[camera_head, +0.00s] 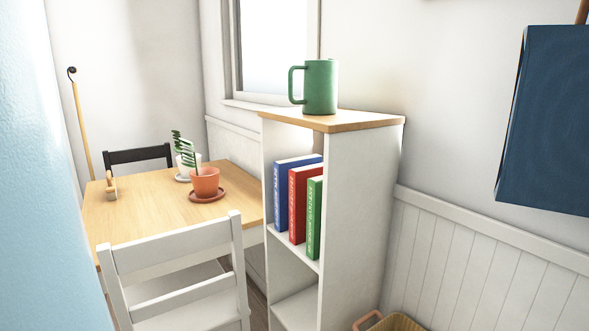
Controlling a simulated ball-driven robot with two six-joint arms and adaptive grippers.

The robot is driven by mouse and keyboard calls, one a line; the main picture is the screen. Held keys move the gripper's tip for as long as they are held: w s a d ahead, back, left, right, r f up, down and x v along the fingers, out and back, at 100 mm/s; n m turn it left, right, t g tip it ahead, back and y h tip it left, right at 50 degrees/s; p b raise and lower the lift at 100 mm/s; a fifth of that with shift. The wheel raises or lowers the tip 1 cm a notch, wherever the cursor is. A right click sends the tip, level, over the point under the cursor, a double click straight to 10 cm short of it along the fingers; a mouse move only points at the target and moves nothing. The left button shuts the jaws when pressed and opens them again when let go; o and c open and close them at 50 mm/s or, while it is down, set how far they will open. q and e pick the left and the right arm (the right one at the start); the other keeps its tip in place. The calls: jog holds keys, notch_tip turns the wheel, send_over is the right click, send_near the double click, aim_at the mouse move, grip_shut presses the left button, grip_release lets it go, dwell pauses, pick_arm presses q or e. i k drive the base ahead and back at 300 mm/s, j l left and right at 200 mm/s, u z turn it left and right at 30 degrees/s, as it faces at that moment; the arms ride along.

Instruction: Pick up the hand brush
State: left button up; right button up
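A small wooden item (110,187) stands on the far left part of the wooden table (150,222), near its left edge. It may be the hand brush, but it is too small to tell for sure. No other brush shows. Neither of my grippers is in view.
A white chair (178,262) stands at the table's near side, a dark chair (138,155) behind it. Two potted plants (205,182) stand on the table. A white shelf (360,210) with books and a green mug (320,86) stands right. A pale blue surface (40,200) fills the left edge.

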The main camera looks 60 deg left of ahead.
aim_at(112, 188)
jog(key=j+u, duration=0.15)
jog(key=u, duration=2.45)
jog(key=i+l+u, duration=0.1)
jog(key=u, duration=0.15)
jog(key=i+l+u, duration=0.1)
jog(key=u, duration=0.2)
jog(key=i+z, duration=0.1)
jog(key=z, duration=0.35)
jog(key=i+j+z, duration=0.1)
jog(key=z, duration=0.3)
jog(key=j+z, duration=0.2)
jog(key=z, duration=0.25)
jog(key=i+j+z, duration=0.1)
jog(key=z, duration=0.3)
jog(key=j+z, duration=0.2)
jog(key=j, duration=0.3)
jog(key=j+z, duration=0.2)
jog(key=j, duration=0.3)
jog(key=j+z, duration=0.2)
jog(key=j, duration=0.3)
jog(key=k+j+z, duration=0.15)
jog(key=j, duration=0.35)
jog(key=k+j+z, duration=0.2)
jog(key=j, duration=0.3)
jog(key=j+z, duration=0.2)
jog(key=j, duration=0.25)
